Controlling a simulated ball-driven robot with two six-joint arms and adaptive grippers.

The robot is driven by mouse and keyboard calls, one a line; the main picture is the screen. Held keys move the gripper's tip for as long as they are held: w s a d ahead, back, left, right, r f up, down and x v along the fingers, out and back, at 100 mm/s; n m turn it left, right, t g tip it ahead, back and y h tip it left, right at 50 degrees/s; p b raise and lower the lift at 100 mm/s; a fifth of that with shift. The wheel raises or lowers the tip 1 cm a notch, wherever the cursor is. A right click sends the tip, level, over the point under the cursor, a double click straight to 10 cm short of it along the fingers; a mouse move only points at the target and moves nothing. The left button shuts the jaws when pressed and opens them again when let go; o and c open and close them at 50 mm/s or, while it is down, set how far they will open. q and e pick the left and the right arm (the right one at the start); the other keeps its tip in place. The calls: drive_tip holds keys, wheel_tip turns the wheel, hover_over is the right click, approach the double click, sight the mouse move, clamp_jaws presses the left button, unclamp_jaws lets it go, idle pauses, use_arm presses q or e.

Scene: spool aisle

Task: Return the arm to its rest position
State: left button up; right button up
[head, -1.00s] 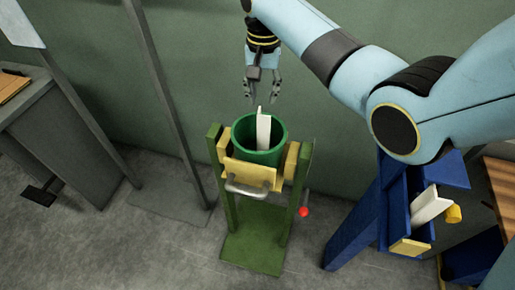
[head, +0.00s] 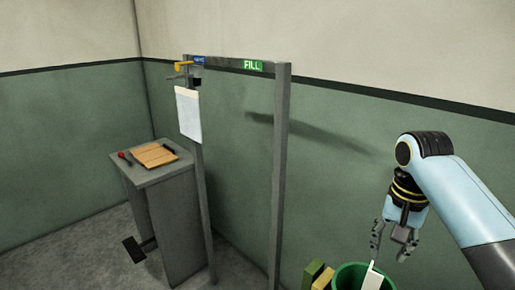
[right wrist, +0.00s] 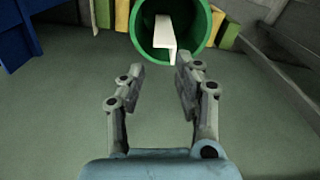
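My right gripper (head: 391,252) hangs from the light blue arm at the right of the head view, above and beside the green bucket (head: 349,270). A white piece (head: 374,277) stands in the bucket and leans on its rim. In the right wrist view my right gripper (right wrist: 160,84) has its fingers apart with nothing between them. The green bucket (right wrist: 199,42) and the white piece (right wrist: 163,34) lie beyond the fingertips there, apart from them. My left gripper is not in view.
A grey frame (head: 280,165) with a green FILL sign (head: 252,66) stands at the middle. A grey stand (head: 166,226) at left carries a wooden board (head: 153,155). A white sheet (head: 188,115) hangs on the frame.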

drive_tip(key=s+a+r+n+t, duration=0.2)
drive_tip(key=s+n, duration=0.2)
drive_tip(key=s, duration=0.8)
drive_tip(key=s+a+r+n+t, duration=0.15)
drive_tip(key=s+n, duration=0.25)
drive_tip(key=s, duration=0.9)
drive_tip(key=s+d+f+g+b, duration=0.15)
drive_tip(key=f+b, duration=0.35)
drive_tip(key=f, duration=1.4)
drive_tip(key=s+d+f+b, duration=0.15)
drive_tip(key=f+b, duration=0.45)
drive_tip(key=f, duration=1.4)
drive_tip(key=s+d+f+g+b, duration=0.1)
drive_tip(key=s+f+b, duration=0.5)
drive_tip(key=s+f, duration=1.1)
wheel_tip(320, 180, down, 4)
drive_tip(key=shift+f+h+b, duration=0.2)
drive_tip(key=shift+h+b, duration=0.1)
drive_tip(key=shift+b, duration=0.05)
drive_tip(key=shift+s+g, duration=0.15)
drive_tip(key=shift+g, duration=0.15)
